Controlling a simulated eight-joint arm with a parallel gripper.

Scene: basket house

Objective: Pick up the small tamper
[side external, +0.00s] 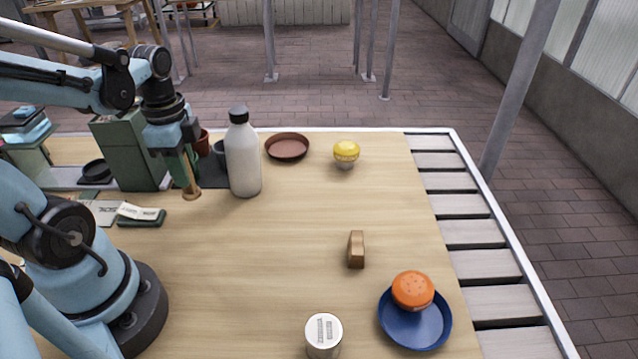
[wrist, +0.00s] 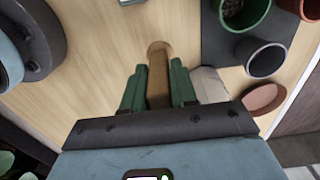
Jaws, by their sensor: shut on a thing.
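The small tamper (side external: 192,188) is a short brown piece with a rounded, wider lower end. In the wrist view the tamper (wrist: 158,65) sits between the two green fingers. My gripper (side external: 187,168) points down and is shut on the tamper's upper part, left of the white bottle. It also shows in the wrist view (wrist: 157,88). The tamper's upper end is hidden by the fingers. I cannot tell whether its lower end is clear of the table.
A white bottle (side external: 243,160) stands close right of the gripper. A dark green box (side external: 128,153) stands to its left, with cups (wrist: 266,58) nearby. A brown dish (side external: 287,147) and a yellow-topped item (side external: 346,152) lie farther back. The table's middle is mostly clear.

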